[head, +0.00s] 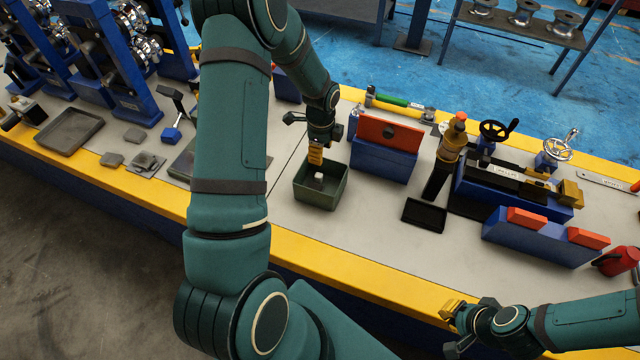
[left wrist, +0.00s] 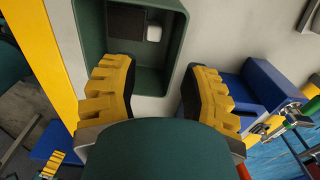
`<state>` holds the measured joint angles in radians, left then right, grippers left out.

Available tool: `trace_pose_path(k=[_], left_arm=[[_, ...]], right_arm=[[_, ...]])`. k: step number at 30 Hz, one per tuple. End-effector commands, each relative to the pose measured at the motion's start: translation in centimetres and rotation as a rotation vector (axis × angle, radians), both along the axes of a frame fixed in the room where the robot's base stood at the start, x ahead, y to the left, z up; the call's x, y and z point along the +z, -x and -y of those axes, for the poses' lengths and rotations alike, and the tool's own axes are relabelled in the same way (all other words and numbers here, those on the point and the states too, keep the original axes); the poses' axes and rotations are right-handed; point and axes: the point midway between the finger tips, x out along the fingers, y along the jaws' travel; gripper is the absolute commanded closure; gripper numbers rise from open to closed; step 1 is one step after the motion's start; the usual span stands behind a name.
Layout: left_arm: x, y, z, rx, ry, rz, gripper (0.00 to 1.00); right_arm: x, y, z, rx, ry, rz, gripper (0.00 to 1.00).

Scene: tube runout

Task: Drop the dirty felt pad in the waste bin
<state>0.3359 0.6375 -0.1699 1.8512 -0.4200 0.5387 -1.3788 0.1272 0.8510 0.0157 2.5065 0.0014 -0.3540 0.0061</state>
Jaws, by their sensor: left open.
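The green square waste bin (head: 301,199) stands on the bench; its rim also shows in the left wrist view (left wrist: 175,75). Inside it lie a dark flat square piece (left wrist: 126,20), which looks like the dirty felt pad, and a small white piece (left wrist: 154,33), also visible in the head view (head: 319,178). My left gripper (head: 315,157) is over the bin's far side, pointing down. In the left wrist view its yellow fingers (left wrist: 153,92) are wide apart with nothing between them. My right gripper (head: 453,312) is low at the bench's front edge, its jaw opening unclear.
Right of the bin stands a blue block with an orange plate (head: 389,132). A black tray (head: 424,214) lies before the clamp fixture (head: 510,185). Left are grey pads (head: 111,159) and a grey tray (head: 70,132). The bench is clear in front of the bin.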

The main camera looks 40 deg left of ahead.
Motion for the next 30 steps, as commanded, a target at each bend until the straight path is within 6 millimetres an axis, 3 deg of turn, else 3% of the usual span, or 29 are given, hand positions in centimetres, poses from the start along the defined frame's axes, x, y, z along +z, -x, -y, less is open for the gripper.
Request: trace_pose_path(k=[9,15,30], left_arm=[[6.6,-0.1,0.0,0.000,-0.002,0.005,0.54],[9.3,0.0,0.0,-0.001,-0.001,0.002,0.54],[10.1,0.0,0.0,-0.001,0.000,0.000,0.54]], right_arm=[[0.0,0.0,0.0,0.000,0.000,0.000,1.00],[0.0,0.0,0.0,0.000,0.000,0.000,1.00],[0.0,0.0,0.0,0.000,0.000,0.000,1.00]])
